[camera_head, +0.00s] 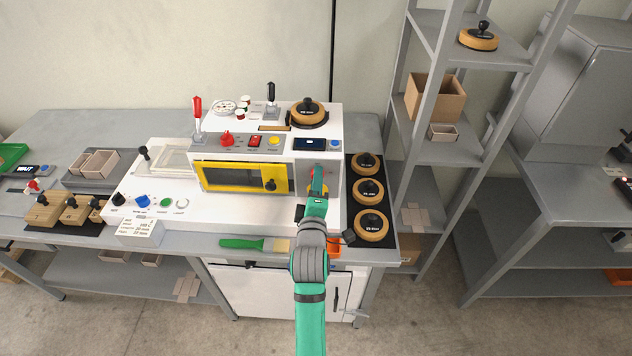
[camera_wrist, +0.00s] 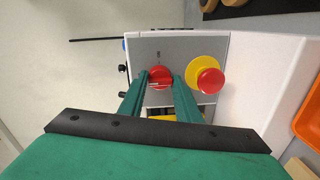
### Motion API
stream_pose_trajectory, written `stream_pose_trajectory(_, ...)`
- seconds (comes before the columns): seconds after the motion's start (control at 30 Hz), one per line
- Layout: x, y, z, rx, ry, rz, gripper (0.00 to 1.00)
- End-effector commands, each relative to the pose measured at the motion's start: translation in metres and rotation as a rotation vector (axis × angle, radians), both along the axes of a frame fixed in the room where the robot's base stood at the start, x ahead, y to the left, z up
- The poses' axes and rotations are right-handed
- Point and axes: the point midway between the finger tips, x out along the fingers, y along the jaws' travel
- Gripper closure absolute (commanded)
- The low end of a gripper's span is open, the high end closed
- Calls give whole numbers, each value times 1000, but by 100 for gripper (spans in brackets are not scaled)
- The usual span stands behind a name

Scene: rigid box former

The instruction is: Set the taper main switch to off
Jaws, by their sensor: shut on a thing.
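The red rotary knob (camera_wrist: 160,74), which looks like the main switch, sits on a grey panel (camera_wrist: 205,45) in the wrist view. A pale bar lies across the knob, roughly level in the picture; a small dark mark above it is too small to read. My gripper (camera_wrist: 161,84) has one finger on each side of the knob and is shut on it. In the head view, my gripper (camera_head: 318,186) is at the right front of the white machine (camera_head: 280,203) and hides the knob.
A red mushroom button (camera_wrist: 209,81) on a yellow disc is close to the right finger in the wrist view. Tape rolls (camera_head: 371,224) stand on a black mat right of the machine. A yellow-framed window (camera_head: 235,177) is left of my gripper.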

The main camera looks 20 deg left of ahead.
Motion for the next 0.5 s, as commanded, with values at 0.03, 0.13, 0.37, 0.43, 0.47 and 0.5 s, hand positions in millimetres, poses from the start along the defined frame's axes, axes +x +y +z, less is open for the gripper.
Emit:
stream_pose_trajectory(0.03, 1, -2, 4, -1, -8, -4, 92)
stream_pose_trajectory(0.13, 1, -2, 4, 0, -8, -4, 92)
stream_pose_trajectory(0.37, 1, -2, 3, 1, -8, -3, 53)
stream_pose_trajectory(0.43, 0, -1, 3, 0, -6, -2, 53)
stream_pose_trajectory(0.47, 0, -1, 3, 1, -6, -2, 53)
stream_pose_trajectory(0.5, 0, -1, 2, 1, -5, -1, 53)
